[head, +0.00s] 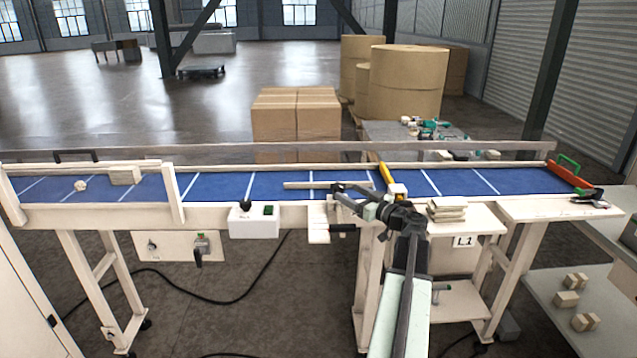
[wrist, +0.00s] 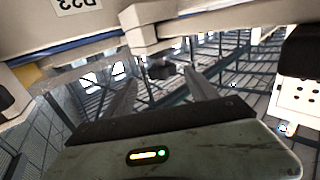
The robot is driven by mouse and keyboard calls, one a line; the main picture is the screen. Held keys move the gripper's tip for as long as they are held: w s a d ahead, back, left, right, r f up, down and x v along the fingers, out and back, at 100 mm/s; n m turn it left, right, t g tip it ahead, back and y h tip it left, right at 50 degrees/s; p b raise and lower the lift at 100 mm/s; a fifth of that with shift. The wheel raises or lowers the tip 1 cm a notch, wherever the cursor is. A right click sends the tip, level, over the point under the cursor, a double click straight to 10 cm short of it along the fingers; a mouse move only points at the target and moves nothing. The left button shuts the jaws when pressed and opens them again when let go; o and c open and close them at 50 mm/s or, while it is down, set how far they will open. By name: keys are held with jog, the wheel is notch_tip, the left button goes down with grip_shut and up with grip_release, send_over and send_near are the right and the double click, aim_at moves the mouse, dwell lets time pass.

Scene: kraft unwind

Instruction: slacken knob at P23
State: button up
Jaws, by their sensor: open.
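The label P23 (wrist: 75,4) shows upside down on the pale rail at the top left of the wrist view. Near it a pale bracket (wrist: 145,28) juts from the rail, with a small dark knob (wrist: 162,71) at its end. My gripper (wrist: 160,84) is open; its two dark fingers stand apart on either side of the knob's line, with nothing held. Whether they reach the knob in depth is unclear. In the head view my gripper (head: 338,193) is by the conveyor's front rail, above a pale bracket (head: 318,221) with a dark handle (head: 343,228).
The blue conveyor (head: 220,186) runs across the view. A white control box (head: 262,222) with a dark knob is on its front rail. Pale blocks (head: 447,209) are stacked right of my arm. Boxes and paper rolls stand behind.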

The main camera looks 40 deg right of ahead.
aim_at(332, 185)
jog(key=shift+w+d+r, duration=0.1)
jog(key=shift+w, duration=0.3)
jog(key=w, duration=0.7)
jog(key=shift+w, duration=0.35)
jog(key=c, duration=1.2)
jog(key=shift+a, duration=0.3)
jog(key=shift+c, duration=1)
jog(key=shift+d, duration=0.15)
jog(key=shift+n+g+y, duration=0.3)
jog(key=shift+n+y, duration=1.6)
jog(key=shift+y, duration=1.1)
jog(key=n+y, duration=0.1)
jog(key=y, duration=0.1)
jog(key=a+n+g+y, duration=0.1)
jog(key=shift+s+n+g+y, duration=0.2)
jog(key=shift+n+g+y, duration=0.1)
jog(key=shift+y, duration=0.1)
jog(key=shift+s+a+n+g+y, duration=0.2)
jog(key=shift+n+g+y, duration=0.35)
jog(key=shift+y, duration=0.25)
